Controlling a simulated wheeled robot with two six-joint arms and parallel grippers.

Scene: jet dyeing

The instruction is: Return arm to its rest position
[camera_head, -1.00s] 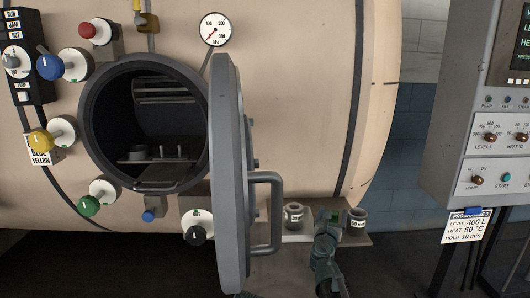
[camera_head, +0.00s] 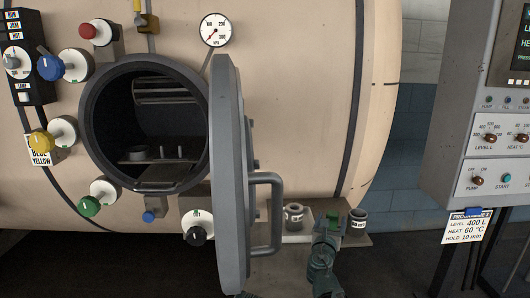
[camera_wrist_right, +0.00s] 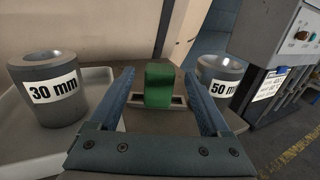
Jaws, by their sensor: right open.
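My right gripper (camera_head: 328,228) is at the small shelf to the right of the open vessel door. In the right wrist view its two fingers (camera_wrist_right: 159,75) are spread apart. A green block (camera_wrist_right: 159,84) stands upright in a slotted holder, seen between and beyond the fingers with gaps on both sides. My left gripper is not in view.
A 30 mm ring (camera_wrist_right: 47,88) and a 50 mm ring (camera_wrist_right: 219,78) stand on either side of the gripper on the shelf (camera_head: 298,239). The open door (camera_head: 229,170) and its handle (camera_head: 277,215) are close to the left. A control panel (camera_head: 480,140) stands right.

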